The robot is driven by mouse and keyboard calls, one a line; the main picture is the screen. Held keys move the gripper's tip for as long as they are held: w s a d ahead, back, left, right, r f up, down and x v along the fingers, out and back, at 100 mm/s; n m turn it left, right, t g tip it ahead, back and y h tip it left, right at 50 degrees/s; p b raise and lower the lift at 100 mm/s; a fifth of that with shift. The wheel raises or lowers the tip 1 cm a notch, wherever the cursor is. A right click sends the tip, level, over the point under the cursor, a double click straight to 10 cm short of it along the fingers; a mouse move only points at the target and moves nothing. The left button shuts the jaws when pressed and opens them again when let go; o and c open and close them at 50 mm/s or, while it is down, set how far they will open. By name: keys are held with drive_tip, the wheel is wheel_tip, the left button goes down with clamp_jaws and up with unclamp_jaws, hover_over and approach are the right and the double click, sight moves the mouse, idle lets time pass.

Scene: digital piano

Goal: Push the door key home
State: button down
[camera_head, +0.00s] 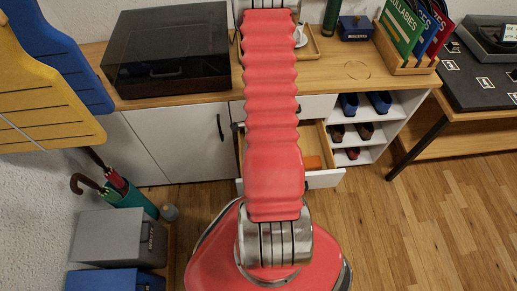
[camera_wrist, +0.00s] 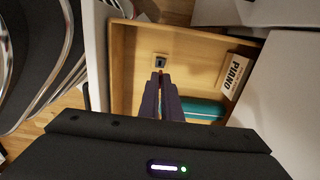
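I cannot make out a door key or its keyhole in either view. My gripper (camera_wrist: 160,76) points over an open wooden drawer (camera_wrist: 125,60) in the wrist view. Its two dark fingers lie close together with a thin coloured strip between them. I cannot tell whether they are shut or hold something thin. A small dark square item (camera_wrist: 159,62) shows on the drawer's wood just beyond the fingertips. In the head view my own red arm hides the gripper and part of the same open drawer (camera_head: 325,179).
The drawer holds a box lettered PIANO (camera_wrist: 237,72) and a teal case (camera_wrist: 203,110). The white cabinet (camera_head: 185,140) carries a black record player (camera_head: 170,50). Shoes (camera_head: 365,132) fill a shelf at right. An umbrella stand (camera_head: 133,200) stands left. Wooden floor (camera_head: 430,210) is clear at right.

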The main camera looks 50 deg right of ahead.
drive_tip(key=shift+f, duration=2.6)
drive_tip(key=shift+f, duration=1.35)
drive_tip(key=c, duration=2.4)
unclamp_jaws()
drive_tip(key=shift+c, duration=0.2)
drive_tip(key=o, duration=0.5)
drive_tip(key=shift+o, duration=0.2)
drive_tip(key=shift+r, duration=0.2)
drive_tip(key=shift+r, duration=2.35)
drive_tip(key=shift+r, duration=0.1)
wheel_tip(320, 180, up, 14)
drive_tip(key=shift+f, duration=0.25)
